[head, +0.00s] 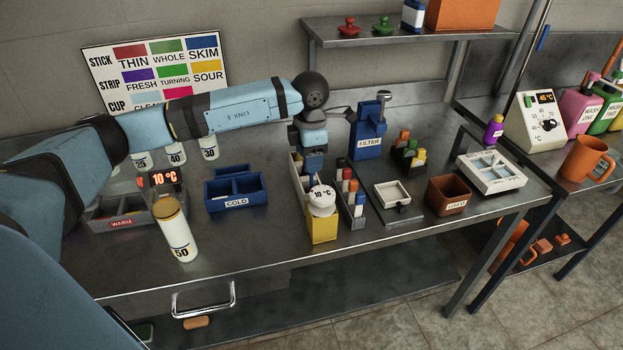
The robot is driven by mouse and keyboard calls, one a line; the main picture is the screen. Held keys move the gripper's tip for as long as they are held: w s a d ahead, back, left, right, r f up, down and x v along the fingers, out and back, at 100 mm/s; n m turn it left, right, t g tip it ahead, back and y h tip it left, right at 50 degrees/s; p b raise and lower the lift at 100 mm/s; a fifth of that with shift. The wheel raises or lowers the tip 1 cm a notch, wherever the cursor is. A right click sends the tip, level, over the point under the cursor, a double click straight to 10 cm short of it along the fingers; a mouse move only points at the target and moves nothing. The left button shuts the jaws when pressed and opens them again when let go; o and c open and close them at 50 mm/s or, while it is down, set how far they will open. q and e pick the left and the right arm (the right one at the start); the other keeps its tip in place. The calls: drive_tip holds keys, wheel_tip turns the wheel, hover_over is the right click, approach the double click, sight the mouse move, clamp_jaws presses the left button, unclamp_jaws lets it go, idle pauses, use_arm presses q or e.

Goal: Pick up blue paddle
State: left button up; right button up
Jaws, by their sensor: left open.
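My left gripper (309,147) points down over a narrow pale-walled rack (297,171) in the middle of the table. It is open; its fingertips are small and partly hidden. A dark blue block (315,161) shows right beneath it, at the rack. This looks like the top of the blue paddle, but I cannot tell whether it is between the fingers or touching them. My right gripper is not in view.
A blue FILTER stand (368,132) is close behind on the right. The blue COLD tray (236,203) and a white bottle marked 50 (177,232) are left. The table front is mostly clear.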

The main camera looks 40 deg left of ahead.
sight(311, 175)
use_arm(q)
wheel_tip(311, 175, down, 5)
drive_tip(key=shift+p, duration=0.3)
clamp_jaws()
drive_tip(key=shift+r, duration=0.15)
